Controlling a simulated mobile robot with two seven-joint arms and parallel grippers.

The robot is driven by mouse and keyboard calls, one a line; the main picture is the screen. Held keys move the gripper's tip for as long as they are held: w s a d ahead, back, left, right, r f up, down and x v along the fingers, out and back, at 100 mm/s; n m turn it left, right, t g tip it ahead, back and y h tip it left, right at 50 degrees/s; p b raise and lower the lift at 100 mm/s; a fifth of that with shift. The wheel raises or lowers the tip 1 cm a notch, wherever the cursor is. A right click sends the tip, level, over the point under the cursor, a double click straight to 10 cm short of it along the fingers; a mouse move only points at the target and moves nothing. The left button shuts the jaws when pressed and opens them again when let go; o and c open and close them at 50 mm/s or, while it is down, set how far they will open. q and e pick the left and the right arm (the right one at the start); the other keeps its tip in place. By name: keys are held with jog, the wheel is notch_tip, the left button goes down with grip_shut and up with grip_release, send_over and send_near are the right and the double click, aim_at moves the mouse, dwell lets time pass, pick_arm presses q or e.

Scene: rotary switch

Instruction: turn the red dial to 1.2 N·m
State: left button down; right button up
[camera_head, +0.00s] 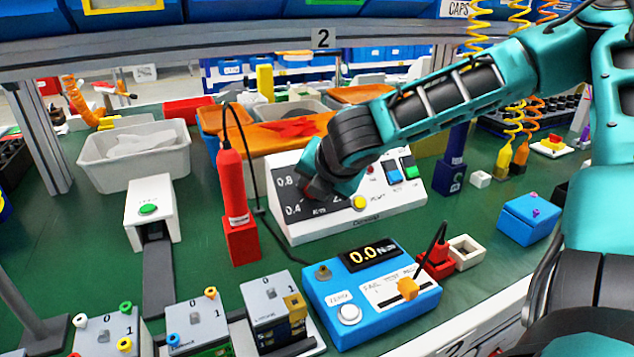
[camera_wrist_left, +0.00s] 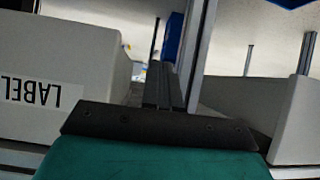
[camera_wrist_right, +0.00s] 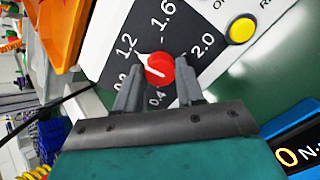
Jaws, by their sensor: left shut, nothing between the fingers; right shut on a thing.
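The red dial (camera_wrist_right: 158,67) sits on a dark scale marked 0.4 to 2.0 in the right wrist view. My right gripper (camera_wrist_right: 160,75) is shut on the red dial, one finger on each side. A white mark by the dial's edge points roughly toward the 1.2 label (camera_wrist_right: 126,46); its exact alignment is hard to tell. In the head view my right gripper (camera_head: 314,188) covers most of the dial on the white control panel (camera_head: 382,226). My left gripper (camera_wrist_left: 164,85) is shut and empty in the left wrist view, and outside the head view.
A blue meter box (camera_head: 374,305) reading 0.0 stands in front of the panel. A red screwdriver (camera_head: 232,185) stands upright in a red holder left of the panel, its cable (camera_head: 258,170) hanging near it. A yellow button (camera_wrist_right: 243,30) is close to the dial.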

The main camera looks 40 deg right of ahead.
jog(key=shift+w+d+m, duration=0.1)
jog(key=shift+m, duration=0.8)
jog(key=o, duration=1)
jog(key=shift+o, duration=0.2)
jog(key=p+v, duration=0.1)
jog(key=v, duration=1.2)
jog(key=shift+p, duration=0.4)
